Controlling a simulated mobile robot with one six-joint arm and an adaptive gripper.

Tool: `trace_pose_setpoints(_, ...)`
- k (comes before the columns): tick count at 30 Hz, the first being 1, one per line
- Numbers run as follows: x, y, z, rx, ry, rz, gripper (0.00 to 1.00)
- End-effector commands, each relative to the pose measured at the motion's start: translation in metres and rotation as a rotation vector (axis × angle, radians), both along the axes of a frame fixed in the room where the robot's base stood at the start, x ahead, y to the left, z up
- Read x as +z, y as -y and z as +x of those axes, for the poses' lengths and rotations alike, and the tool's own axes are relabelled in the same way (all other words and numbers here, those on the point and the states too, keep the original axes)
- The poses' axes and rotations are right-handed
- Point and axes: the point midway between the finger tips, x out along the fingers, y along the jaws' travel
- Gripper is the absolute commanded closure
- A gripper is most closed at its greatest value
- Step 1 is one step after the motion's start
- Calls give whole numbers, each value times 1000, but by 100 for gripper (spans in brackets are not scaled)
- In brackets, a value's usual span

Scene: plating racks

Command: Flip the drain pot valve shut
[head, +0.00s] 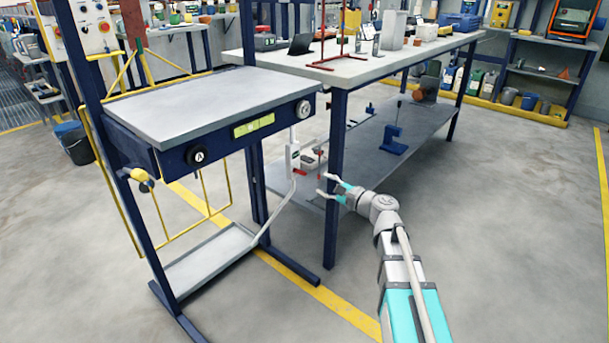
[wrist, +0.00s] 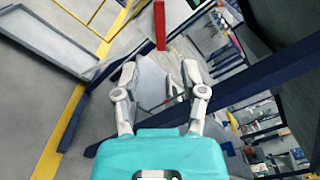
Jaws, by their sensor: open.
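The drain pot (head: 293,157) is a small white unit hanging below the right end of the grey-topped stand, with a pale hose running down from it. Its red valve lever (head: 300,172) sticks out to the right at its lower end, roughly level. My gripper (head: 325,184) is open and empty, a short gap to the right of the lever, with its fingers pointing at it. In the wrist view a red bar (wrist: 160,25), which looks like the lever, stands upright beyond the open fingertips (wrist: 159,66), apart from them. The valve's inner parts are too small to tell.
The stand (head: 200,100) has a lower tray (head: 210,258) and dark blue legs. A workbench (head: 345,68) with a lower shelf (head: 365,150) stands behind my gripper; its near blue leg (head: 335,180) is close to the fingers. The floor at front right is clear.

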Motion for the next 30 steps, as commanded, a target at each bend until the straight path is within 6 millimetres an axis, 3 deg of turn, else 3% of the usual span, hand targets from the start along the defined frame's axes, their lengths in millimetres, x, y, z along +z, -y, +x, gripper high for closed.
trace_pose_setpoints(15, 0, -57, 46, 1, 0, 0, 46)
trace_pose_setpoints(30, 0, -67, 52, -1, 0, 0, 46)
